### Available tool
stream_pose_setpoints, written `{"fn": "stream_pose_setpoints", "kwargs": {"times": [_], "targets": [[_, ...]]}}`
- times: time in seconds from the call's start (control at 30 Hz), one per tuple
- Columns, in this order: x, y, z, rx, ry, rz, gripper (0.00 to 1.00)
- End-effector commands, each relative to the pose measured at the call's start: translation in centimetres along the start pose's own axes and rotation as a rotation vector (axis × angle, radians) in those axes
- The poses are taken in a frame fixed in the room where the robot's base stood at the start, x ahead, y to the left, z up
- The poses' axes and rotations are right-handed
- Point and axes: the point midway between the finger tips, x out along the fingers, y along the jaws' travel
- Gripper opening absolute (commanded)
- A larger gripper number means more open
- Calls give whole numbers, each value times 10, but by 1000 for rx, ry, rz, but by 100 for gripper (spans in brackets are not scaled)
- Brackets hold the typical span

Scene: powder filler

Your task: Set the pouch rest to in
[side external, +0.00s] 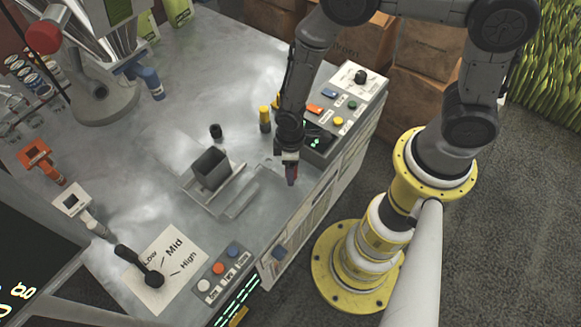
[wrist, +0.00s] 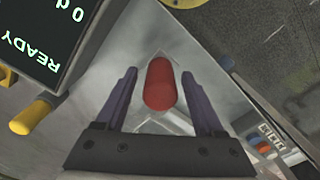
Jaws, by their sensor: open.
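My gripper (side external: 290,176) points down at the right edge of the metal worktop, beside a low metal plate (side external: 243,200). In the wrist view my gripper (wrist: 159,74) is open, with its two purple fingers on either side of a red rounded knob (wrist: 159,88). Gaps show between the knob and both fingers. In the side view the fingers mostly hide the knob. No label marks the pouch rest; I cannot tell for certain whether the knob belongs to it.
A yellow-capped post (side external: 264,118) and a display box (side external: 319,142) stand close behind my gripper; the display (wrist: 42,30) reads READY. A black lever (side external: 140,264) sits on a Low/Mid/High plate (side external: 184,245). Buttons (side external: 219,268) line the front edge.

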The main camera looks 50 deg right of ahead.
Motion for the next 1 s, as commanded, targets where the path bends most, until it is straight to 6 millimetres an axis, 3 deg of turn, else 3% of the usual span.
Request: {"fn": "stream_pose_setpoints", "kwargs": {"times": [0.33,0.73,1.0], "targets": [[4,0,0,0,0,0,70],[3,0,0,0,0,0,0],[3,0,0,0,0,0,0]]}}
